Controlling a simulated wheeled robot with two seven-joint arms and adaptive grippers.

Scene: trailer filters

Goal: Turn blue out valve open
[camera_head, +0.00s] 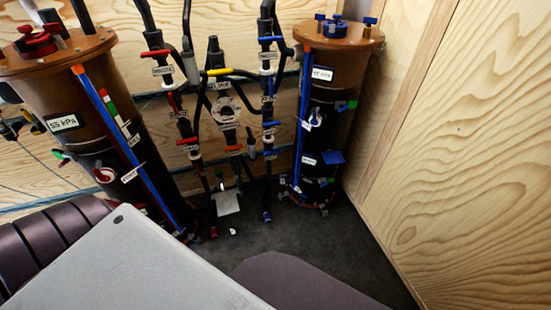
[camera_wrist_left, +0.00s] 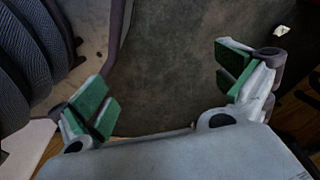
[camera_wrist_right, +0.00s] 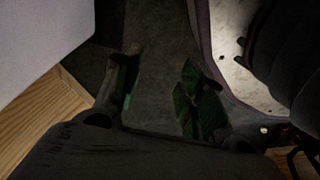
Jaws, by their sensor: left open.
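Several blue lever handles show in the head view on the black piping left of the blue-trimmed filter column (camera_head: 325,110). One is an upper blue handle (camera_head: 270,38), one a middle blue handle (camera_head: 271,124) and one a lower blue handle (camera_head: 272,152). Their labels are too small to read, so I cannot tell which is the blue out valve. My left gripper (camera_wrist_left: 164,78) is open and empty above dark floor in the left wrist view. My right gripper (camera_wrist_right: 160,88) is open and empty in its dim wrist view. Neither gripper shows in the head view.
A red-trimmed filter column (camera_head: 105,140) stands at left. Red handles (camera_head: 187,141) and a yellow handle (camera_head: 219,72) sit on the same piping. A wooden wall (camera_head: 470,150) closes the right side.

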